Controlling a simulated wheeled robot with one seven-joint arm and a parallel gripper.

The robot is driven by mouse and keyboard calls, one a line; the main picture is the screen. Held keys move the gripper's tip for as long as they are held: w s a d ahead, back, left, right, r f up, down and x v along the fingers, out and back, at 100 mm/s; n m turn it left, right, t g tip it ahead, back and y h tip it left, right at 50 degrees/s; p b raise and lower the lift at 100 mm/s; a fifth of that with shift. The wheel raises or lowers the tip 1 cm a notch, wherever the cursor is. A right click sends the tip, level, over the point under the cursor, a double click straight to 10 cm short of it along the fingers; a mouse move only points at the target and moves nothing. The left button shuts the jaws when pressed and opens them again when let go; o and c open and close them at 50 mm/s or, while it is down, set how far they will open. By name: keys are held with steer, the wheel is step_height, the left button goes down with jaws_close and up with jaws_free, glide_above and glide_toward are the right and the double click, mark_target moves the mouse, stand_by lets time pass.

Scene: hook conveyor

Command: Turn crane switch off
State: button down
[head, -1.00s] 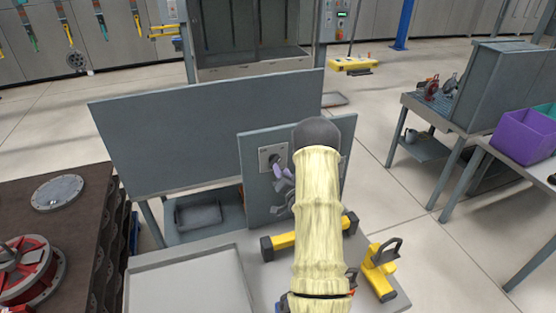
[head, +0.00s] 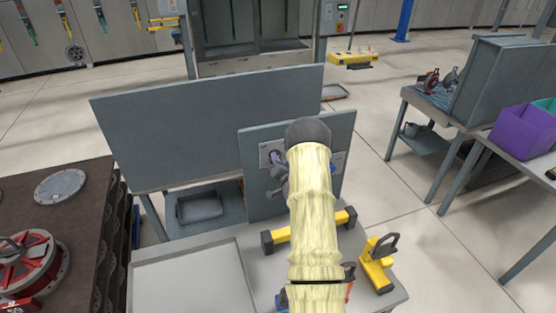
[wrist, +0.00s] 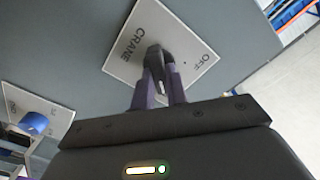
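The crane switch plate (wrist: 165,48) is light grey in the wrist view, marked CRANE and OFF. It is mounted on an upright grey panel. A dark switch handle (wrist: 156,58) stands out from its middle. The purple fingers of my gripper (wrist: 161,82) reach up to this handle, one on each side. I cannot tell whether they press on it or only surround it. In the head view my gripper (head: 277,166) is at the plate (head: 266,147), partly covering it, and my pale-sleeved arm hides part of the panel.
A second plate with a blue knob (wrist: 34,123) is beside the crane plate on the same panel. A bench (head: 195,278) below carries a yellow-handled tool (head: 378,264) and a yellow bar (head: 282,240). A larger grey board (head: 165,135) stands behind the panel.

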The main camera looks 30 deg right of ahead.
steer(key=shift+f+n+b, duration=0.15)
steer(key=shift+n+b, duration=0.25)
steer(key=shift+b, duration=0.4)
steer(key=n+b, duration=0.5)
steer(key=b, duration=0.3)
steer(key=n+b, duration=0.5)
steer(key=b, duration=0.4)
steer(key=n+b, duration=0.5)
steer(key=b, duration=0.3)
steer(key=shift+a, duration=0.3)
steer(key=c, duration=1.4)
jaws_free()
steer(key=b+v, duration=0.3)
steer(key=v, duration=1.4)
steer(key=shift+s+b, duration=0.2)
steer(key=shift+b, duration=0.2)
